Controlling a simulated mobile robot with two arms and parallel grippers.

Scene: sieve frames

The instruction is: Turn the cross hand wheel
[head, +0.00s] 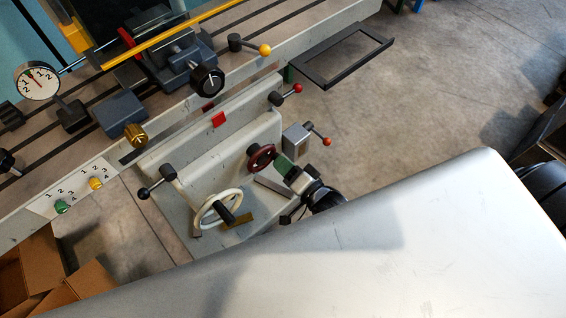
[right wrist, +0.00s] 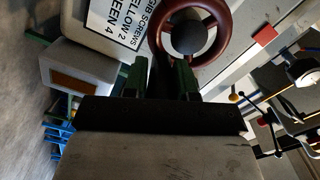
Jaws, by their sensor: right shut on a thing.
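A dark red hand wheel (head: 262,158) with a black hub stands on the machine's grey front housing. It also shows at the top of the right wrist view (right wrist: 222,50). My right gripper (head: 284,164), with green fingers, reaches it from the lower right. In the right wrist view the fingers (right wrist: 160,78) are a little apart, with a dark part between them at the wheel's rim, probably its handle. That part is shadowed and mostly hidden. A larger cream hand wheel (head: 218,208) with a black handle stands to the left, apart from the gripper. My left gripper is not in view.
Ball-ended levers stand near the wheels: black (head: 155,182), red (head: 286,94) and orange (head: 312,133). A grey box (head: 296,139) sits close to the right gripper. A black frame (head: 343,55) juts out at the upper right. Open floor (head: 440,80) lies right of the machine.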

